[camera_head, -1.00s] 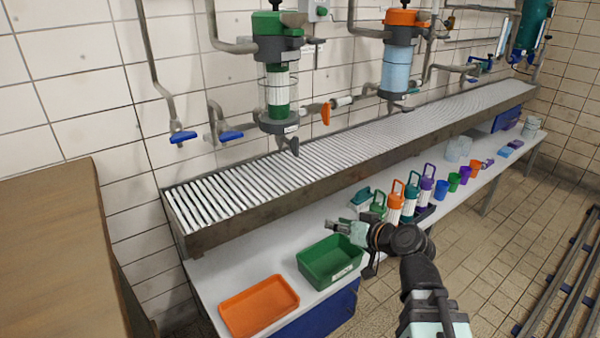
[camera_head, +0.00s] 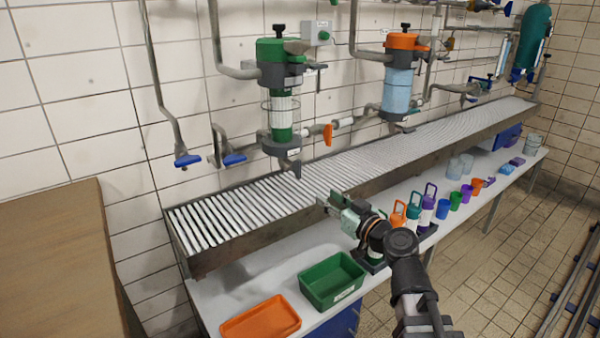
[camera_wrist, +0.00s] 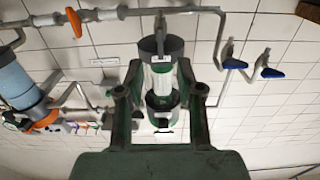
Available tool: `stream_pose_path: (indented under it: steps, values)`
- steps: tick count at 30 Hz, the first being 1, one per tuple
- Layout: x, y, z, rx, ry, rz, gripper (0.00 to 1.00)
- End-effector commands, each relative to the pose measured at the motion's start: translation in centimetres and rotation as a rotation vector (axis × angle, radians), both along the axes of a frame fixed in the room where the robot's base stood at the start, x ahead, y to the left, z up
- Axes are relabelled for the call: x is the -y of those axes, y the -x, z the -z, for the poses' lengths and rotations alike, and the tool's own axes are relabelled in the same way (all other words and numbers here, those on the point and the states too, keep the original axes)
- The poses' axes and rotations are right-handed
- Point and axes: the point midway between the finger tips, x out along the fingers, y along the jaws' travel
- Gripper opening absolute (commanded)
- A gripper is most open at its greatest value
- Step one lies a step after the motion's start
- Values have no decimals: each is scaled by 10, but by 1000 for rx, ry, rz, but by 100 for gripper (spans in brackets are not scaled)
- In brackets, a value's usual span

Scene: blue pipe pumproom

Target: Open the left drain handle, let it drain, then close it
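The left filter housing (camera_head: 281,100) has a green cap and green lower part and stands upright on the wall. A dark drain outlet with what looks like its handle (camera_head: 291,168) hangs below it, over the slatted trough; its exact setting is too small to tell. The housing also shows upside down in the wrist view (camera_wrist: 161,75), between my fingers but beyond them. My gripper (camera_head: 324,203) is at the trough's front edge, below and right of the outlet, touching nothing that I can see. Its fingers (camera_wrist: 160,97) are apart and empty.
The slatted trough (camera_head: 250,205) runs along the wall. An orange valve handle (camera_head: 328,134) and two blue handles (camera_head: 187,160) (camera_head: 234,159) sit nearby. The right filter (camera_head: 397,85) has an orange cap. Green (camera_head: 332,281) and orange (camera_head: 260,322) trays and several bottles stand on the lower shelf.

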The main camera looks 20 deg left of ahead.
Motion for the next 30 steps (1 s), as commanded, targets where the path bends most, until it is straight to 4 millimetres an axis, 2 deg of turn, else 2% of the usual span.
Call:
stream_pose_path:
  steps: [1, 3, 15, 21, 30]
  values:
    - [-12, -10, 2, -1, 1, -4, 36]
    - [-23, -19, 2, 0, 0, -3, 36]
    - [-84, -62, 2, -1, 0, -3, 36]
    - [-101, -74, 2, -1, 0, -1, 36]
    - [-107, -76, 2, -1, 0, -1, 36]
